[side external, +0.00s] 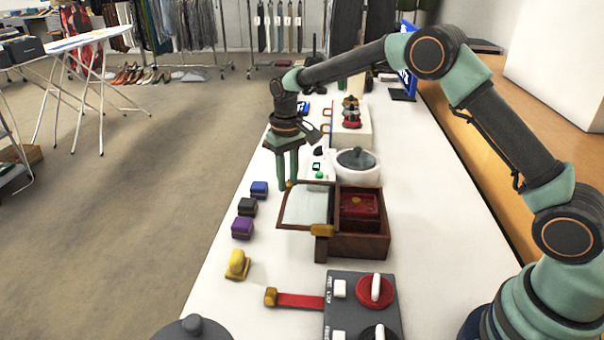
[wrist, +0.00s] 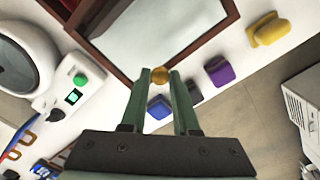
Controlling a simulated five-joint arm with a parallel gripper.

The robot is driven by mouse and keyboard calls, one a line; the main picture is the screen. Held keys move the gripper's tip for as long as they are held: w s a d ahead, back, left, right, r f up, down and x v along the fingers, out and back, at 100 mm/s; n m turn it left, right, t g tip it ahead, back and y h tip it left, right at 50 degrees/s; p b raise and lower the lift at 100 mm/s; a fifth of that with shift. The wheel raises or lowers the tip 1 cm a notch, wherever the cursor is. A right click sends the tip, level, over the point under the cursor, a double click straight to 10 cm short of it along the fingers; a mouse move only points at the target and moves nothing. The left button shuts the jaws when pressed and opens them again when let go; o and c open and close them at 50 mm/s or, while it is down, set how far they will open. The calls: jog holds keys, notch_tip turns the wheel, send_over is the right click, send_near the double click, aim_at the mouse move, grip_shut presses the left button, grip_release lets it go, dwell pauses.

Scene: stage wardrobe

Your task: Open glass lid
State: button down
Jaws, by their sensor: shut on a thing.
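A dark wooden box (side external: 345,247) stands on the white table with its top open and a red case (side external: 360,207) inside. Its wood-framed glass lid (side external: 306,206) is swung out to the left of the box, close to level; I cannot tell whether it touches the table. The glass also shows in the wrist view (wrist: 150,35). A small orange-gold knob (wrist: 160,77) sits on the lid's outer edge. My gripper (side external: 287,184) is at the far left corner of the lid, pointing down, with its green fingers shut on the knob. The fingertips also show in the wrist view (wrist: 159,80).
Blue (side external: 259,188), black (side external: 247,206) and purple (side external: 242,228) blocks and a yellow stamp-like piece (side external: 237,264) line the left edge. A white pot (side external: 357,166) stands behind the box. A grey switch panel (side external: 350,310) lies in front.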

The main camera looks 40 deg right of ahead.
jog(key=shift+w+r, duration=0.1)
jog(key=shift+r, duration=0.05)
jog(key=c, duration=0.7)
grip_release()
jog(key=shift+o, duration=0.2)
notch_tip(320, 180, up, 12)
